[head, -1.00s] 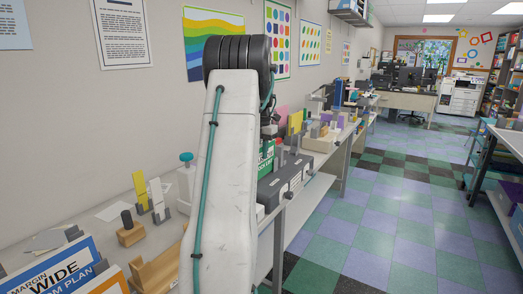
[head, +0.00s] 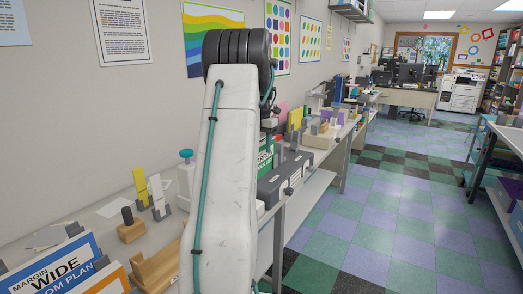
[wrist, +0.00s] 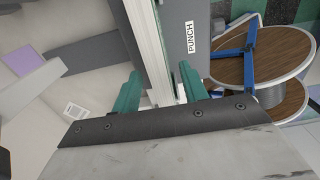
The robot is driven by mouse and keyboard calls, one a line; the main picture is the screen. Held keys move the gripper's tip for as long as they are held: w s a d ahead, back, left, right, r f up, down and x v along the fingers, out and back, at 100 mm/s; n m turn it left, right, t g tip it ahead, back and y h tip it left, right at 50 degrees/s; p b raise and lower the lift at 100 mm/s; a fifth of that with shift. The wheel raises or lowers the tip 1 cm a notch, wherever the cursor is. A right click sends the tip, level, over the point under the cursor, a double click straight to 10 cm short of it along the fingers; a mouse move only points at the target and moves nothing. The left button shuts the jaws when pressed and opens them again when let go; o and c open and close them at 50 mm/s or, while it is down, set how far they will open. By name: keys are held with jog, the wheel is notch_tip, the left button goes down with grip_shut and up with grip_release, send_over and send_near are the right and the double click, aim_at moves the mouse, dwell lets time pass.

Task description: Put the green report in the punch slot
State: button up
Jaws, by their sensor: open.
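The green report (head: 265,157) stands upright at the dark grey punch box (head: 287,180), just right of my arm in the head view. Its lower part is hidden by the box and my arm. In the wrist view, the box with its PUNCH label (wrist: 190,40) is close up. A long pale upright strip (wrist: 147,45), apparently the report's edge, runs beside the labelled grey face. My gripper (wrist: 158,90) is open, its teal fingertips on either side of this strip. Whether they touch it, and how deep the report sits, I cannot tell.
Blue and orange signs (head: 48,265) and yellow and white upright pieces (head: 140,187) stand on the near bench. More stands and boxes line the benches behind. The tiled aisle (head: 400,200) is clear.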

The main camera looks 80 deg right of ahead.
jog(key=shift+r, duration=2.8)
jog(key=shift+w, duration=0.15)
jog(key=w+a+r+m, duration=0.2)
jog(key=w+a+r, duration=0.1)
jog(key=w+a, duration=0.8)
jog(key=w+a+r+m, duration=0.2)
jog(key=w+a+r, duration=0.1)
jog(key=w+a, duration=0.7)
jog(key=w+a+m, duration=0.2)
jog(key=a, duration=0.8)
jog(key=w+a+m, duration=0.1)
jog(key=w+a, duration=0.2)
jog(key=a, duration=0.7)
jog(key=s+a+f+m, duration=0.2)
jog(key=s+a, duration=0.2)
jog(key=a, duration=0.4)
jog(key=s+a+f+m+t, duration=0.1)
jog(key=s+a+f+m, duration=0.1)
jog(key=a, duration=0.7)
jog(key=s+a+f+m, duration=0.2)
jog(key=s+a+f, duration=0.2)
jog(key=s+a, duration=0.2)
jog(key=shift+s+a+f, duration=0.2)
jog(key=shift+s+a, duration=0.2)
jog(key=shift+a, duration=0.75)
